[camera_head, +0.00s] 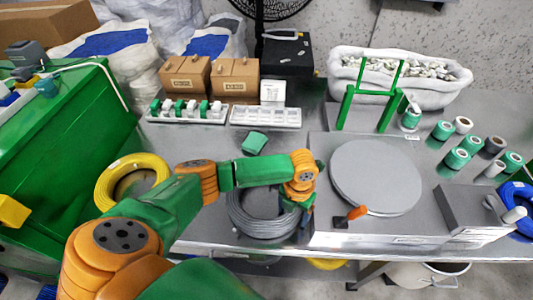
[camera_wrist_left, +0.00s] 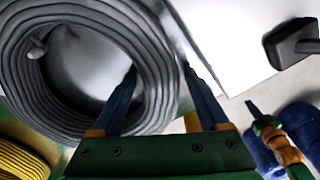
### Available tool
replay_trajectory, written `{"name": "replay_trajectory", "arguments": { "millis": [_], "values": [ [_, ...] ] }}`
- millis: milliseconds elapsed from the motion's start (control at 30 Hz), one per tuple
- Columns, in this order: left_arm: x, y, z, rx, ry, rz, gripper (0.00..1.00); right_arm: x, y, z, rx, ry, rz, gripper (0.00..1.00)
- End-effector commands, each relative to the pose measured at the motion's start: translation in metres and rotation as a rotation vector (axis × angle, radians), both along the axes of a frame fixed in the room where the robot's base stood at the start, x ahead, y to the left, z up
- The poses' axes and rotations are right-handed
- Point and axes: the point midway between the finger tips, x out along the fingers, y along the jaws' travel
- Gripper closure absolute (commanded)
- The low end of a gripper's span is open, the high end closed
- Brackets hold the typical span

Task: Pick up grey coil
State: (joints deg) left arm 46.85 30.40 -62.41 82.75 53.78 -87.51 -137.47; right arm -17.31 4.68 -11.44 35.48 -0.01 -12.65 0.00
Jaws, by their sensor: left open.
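The grey coil (camera_head: 262,226) lies flat on the table near its front edge, partly covered by my left arm in the head view. It fills the upper left of the left wrist view (camera_wrist_left: 60,90). My left gripper (camera_head: 306,212) is at the coil's right side. In the left wrist view its open fingers (camera_wrist_left: 160,67) point at the coil, one tip over the coil's inner opening and the other just outside its right rim. The ring's right side lies between them. A green and orange part at the lower right looks like my right arm (camera_wrist_left: 278,140); its jaw state is unclear.
A yellow coil (camera_head: 105,190) lies left of the grey one. White trays (camera_head: 265,117) are behind. Several green rolls (camera_head: 457,158) stand at right.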

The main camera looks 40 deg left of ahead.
Motion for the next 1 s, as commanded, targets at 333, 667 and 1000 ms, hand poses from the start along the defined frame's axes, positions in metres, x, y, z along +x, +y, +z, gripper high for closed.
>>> {"name": "replay_trajectory", "arguments": {
  "millis": [333, 667, 1000],
  "values": [
    [0.0001, 0.0001, 0.0006, 0.000, 0.000, 0.001, 0.95, 0.0012, 0.0008, 0.0001, 0.002, -0.003, 0.000, 1.00],
    [0.0002, 0.0002, 0.0008, 0.000, 0.000, 0.001, 1.00, 0.0017, 0.0019, 0.0001, 0.003, -0.003, -0.001, 1.00],
    [0.0003, 0.0002, 0.0009, 0.001, 0.000, 0.001, 1.00, 0.0020, 0.0021, 0.0002, 0.004, -0.004, -0.001, 1.00]
  ]
}}
